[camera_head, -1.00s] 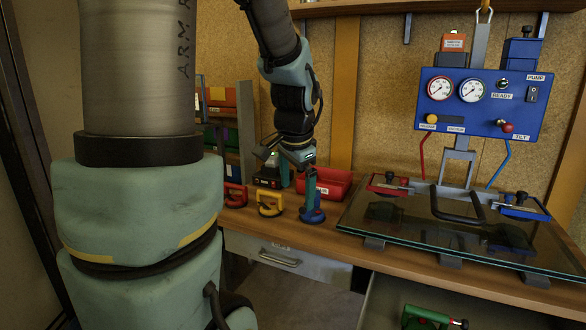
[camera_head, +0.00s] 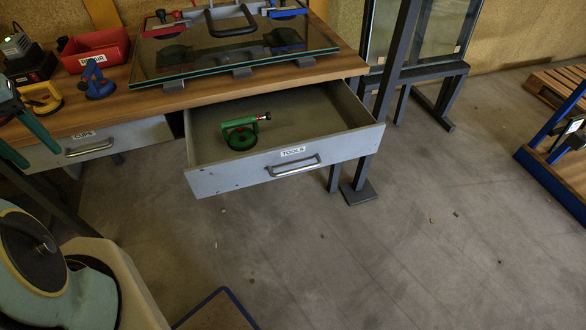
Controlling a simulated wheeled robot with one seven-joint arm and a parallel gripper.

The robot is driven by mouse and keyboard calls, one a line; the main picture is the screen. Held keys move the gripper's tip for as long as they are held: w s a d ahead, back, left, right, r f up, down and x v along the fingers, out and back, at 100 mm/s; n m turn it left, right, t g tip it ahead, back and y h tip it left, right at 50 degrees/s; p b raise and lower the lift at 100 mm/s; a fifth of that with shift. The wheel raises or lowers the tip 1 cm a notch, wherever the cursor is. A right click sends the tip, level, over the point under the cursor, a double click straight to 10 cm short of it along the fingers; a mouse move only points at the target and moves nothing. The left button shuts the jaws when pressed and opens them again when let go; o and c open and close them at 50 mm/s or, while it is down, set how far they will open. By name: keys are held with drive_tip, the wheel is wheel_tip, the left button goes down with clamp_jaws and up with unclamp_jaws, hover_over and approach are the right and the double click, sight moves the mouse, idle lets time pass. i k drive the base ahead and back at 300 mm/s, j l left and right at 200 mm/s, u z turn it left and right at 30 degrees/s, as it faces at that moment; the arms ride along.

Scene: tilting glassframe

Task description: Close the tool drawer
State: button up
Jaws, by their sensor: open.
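The grey tool drawer (camera_head: 232,182), labelled TOOLS, is pulled well out from under the wooden workbench (camera_head: 345,68). Its metal bar handle (camera_head: 293,166) is on the middle of the front panel. A green suction lifter (camera_head: 240,133) with a red and black end lies inside, toward the left. My gripper (camera_head: 42,157) shows only partly at the left edge; its two green fingers are apart and empty. It is well to the left of the tool drawer, in front of the CUPS drawer.
The CUPS drawer (camera_head: 120,135) is shut at left. A glass pane (camera_head: 215,62) with clamps lies on the bench. A red bin (camera_head: 95,50) and blue (camera_head: 97,82) and yellow (camera_head: 43,98) cups stand left. A dark post (camera_head: 395,60) stands right of the drawer. The floor in front is open.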

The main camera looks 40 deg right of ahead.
sight(314, 126)
drive_tip(key=k+j+z, duration=0.1)
drive_tip(key=z, duration=0.3)
drive_tip(key=k+z, duration=0.3)
drive_tip(key=z, duration=1.15)
drive_tip(key=u, duration=0.45)
drive_tip(key=k+l+u, duration=0.1)
drive_tip(key=u, duration=0.85)
drive_tip(key=k+l+u, duration=0.1)
drive_tip(key=u, duration=0.35)
